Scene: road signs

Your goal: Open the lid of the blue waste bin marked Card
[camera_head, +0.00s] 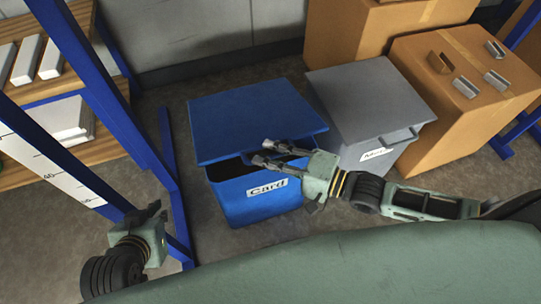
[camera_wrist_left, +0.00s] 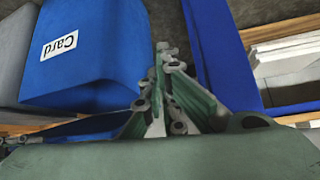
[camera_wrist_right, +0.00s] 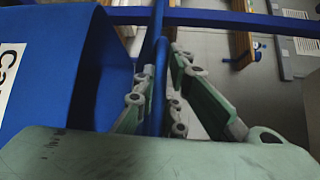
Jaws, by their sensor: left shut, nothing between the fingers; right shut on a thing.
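The blue waste bin (camera_head: 233,200) marked Card stands on the floor at the centre of the head view. Its blue lid (camera_head: 250,115) is partly raised at the front, with a dark gap between lid and bin. My right gripper (camera_head: 264,153) is at the lid's front edge. In the right wrist view its fingers (camera_wrist_right: 158,90) are shut on the blue lid's edge or handle; I cannot tell which. My left gripper (camera_head: 155,210) is shut and empty, left of the bin and apart from it. The Card label (camera_wrist_left: 60,45) shows in the left wrist view.
A grey bin (camera_head: 370,105) stands close to the right of the blue bin. Cardboard boxes (camera_head: 470,120) are further right, with metal pieces on top. A blue-framed rack (camera_head: 170,190) with shelves is close on the left. A wall is behind.

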